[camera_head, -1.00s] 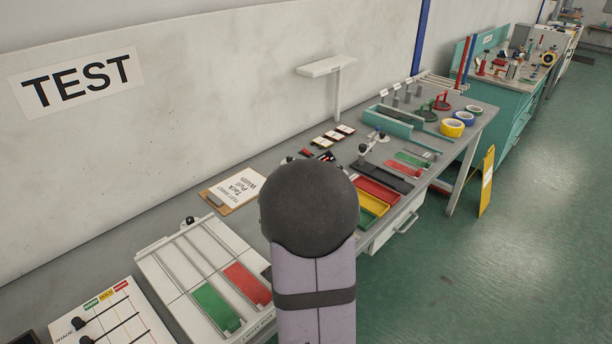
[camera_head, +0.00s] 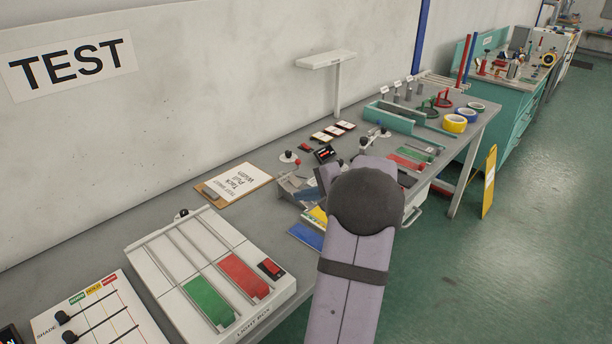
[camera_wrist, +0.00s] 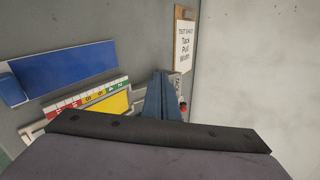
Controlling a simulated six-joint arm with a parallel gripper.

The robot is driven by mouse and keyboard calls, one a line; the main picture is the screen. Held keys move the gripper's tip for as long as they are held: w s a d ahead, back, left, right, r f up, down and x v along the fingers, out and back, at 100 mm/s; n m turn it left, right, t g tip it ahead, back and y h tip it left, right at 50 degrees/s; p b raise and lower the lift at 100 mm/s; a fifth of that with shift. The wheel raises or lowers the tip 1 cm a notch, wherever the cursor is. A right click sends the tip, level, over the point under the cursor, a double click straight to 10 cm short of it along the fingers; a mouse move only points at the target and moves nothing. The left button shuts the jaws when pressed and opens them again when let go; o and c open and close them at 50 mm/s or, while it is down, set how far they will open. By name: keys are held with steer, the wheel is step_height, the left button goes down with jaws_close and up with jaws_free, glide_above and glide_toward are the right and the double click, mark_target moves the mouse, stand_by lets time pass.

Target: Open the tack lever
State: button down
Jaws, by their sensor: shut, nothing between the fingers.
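In the camera_wrist view my gripper (camera_wrist: 160,78) shows as two blue fingers, shut together with nothing between them. A small white plate (camera_wrist: 178,86), whose lettering seems to read "TACK", stands just right of the fingers. A red knob (camera_wrist: 183,106), perhaps the end of the tack lever, shows beside it; the rest is hidden behind my gripper. In the camera_head view a grey metal device (camera_head: 297,187) sits by my gripper (camera_head: 322,178). A dark-knobbed lever on a round white base (camera_head: 288,158) stands behind it. I cannot tell whether this is the tack lever.
A clipboard (camera_head: 233,183) reading "Tack Pull Width" lies left of the device. A light box (camera_head: 165,275) with green and red strips is nearer. A blue strip (camera_head: 305,236) lies by the bench's front edge. Tape rolls (camera_head: 455,123) stand at the far end.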

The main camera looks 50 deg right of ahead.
steer(key=s+d+t+h+b, duration=0.2)
steer(key=d+t+h, duration=0.1)
steer(key=d, duration=0.7)
steer(key=p, duration=0.6)
glide_toward(300, 164)
steer(key=shift+m, duration=0.3)
steer(key=x, duration=0.6)
steer(key=shift+a, duration=0.15)
steer(key=shift+w+b, duration=0.1)
steer(key=shift+b, duration=0.25)
steer(key=b, duration=0.1)
steer(key=w+d+b, duration=0.1)
steer(key=b, duration=0.1)
steer(key=shift+w+f, duration=0.1)
steer(key=shift+f, duration=0.15)
steer(key=shift+w+r+b, duration=0.1)
steer(key=shift+r+b, duration=0.5)
steer(key=shift+r, duration=0.1)
